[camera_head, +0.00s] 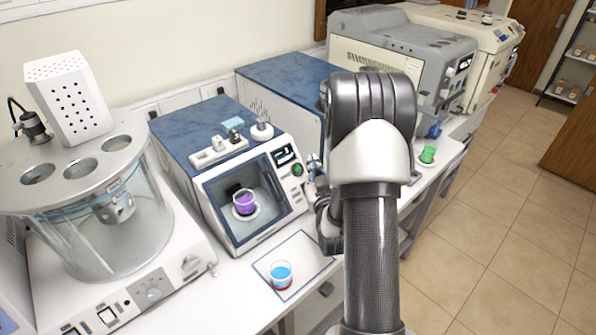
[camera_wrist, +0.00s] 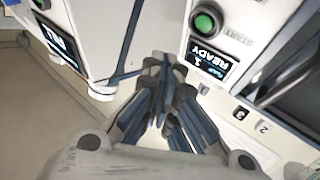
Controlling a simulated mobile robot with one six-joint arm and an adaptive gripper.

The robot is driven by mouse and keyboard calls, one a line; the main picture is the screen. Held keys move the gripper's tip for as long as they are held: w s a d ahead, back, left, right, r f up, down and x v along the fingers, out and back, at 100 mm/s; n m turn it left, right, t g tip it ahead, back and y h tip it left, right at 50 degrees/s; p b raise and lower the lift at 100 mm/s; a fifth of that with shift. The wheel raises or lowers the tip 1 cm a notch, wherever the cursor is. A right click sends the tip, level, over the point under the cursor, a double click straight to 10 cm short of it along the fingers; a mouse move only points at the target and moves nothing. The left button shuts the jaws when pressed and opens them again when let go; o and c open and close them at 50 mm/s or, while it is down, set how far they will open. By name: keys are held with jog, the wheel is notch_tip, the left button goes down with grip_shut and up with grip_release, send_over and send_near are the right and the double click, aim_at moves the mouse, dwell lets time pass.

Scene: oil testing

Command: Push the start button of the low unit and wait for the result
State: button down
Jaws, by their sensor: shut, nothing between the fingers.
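The low unit (camera_head: 228,178) is a white box with a blue top and a glass window; a cup of purple liquid (camera_head: 244,203) stands inside. Its round green start button (camera_head: 297,170) is on the right of its front, below a small display (camera_head: 285,155). In the wrist view the green button (camera_wrist: 205,22) is beside the word START, and the display (camera_wrist: 207,58) reads READY. My gripper (camera_wrist: 165,68) is shut and empty, with its fingertips left of the display and apart from the button in the picture. In the head view my arm hides much of the gripper.
A beaker of blue liquid (camera_head: 281,273) stands on a mat (camera_head: 305,250) before the unit. A large glass bath (camera_head: 98,225) is at left. Another blue-topped unit (camera_head: 285,85) and a grey machine (camera_head: 385,55) stand farther back. A green-capped item (camera_head: 428,154) sits at right.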

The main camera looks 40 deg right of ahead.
aim_at(298, 170)
jog(key=w+f+b, duration=0.2)
jog(key=w+f, duration=0.1)
jog(key=shift+w+a, duration=0.15)
jog(key=shift+w, duration=0.4)
jog(key=shift+f+b, duration=0.1)
jog(key=shift+b, duration=0.25)
dwell(0.8)
jog(key=shift+w+f+b, duration=0.2)
jog(key=shift+w+b, duration=0.15)
jog(key=shift+b, duration=0.1)
jog(key=shift+w+f+b, duration=0.25)
jog(key=shift+w+b, duration=0.05)
jog(key=shift+b, duration=0.15)
dwell(0.6)
dwell(0.3)
jog(key=shift+s+r, duration=0.5)
jog(key=shift+s, duration=0.15)
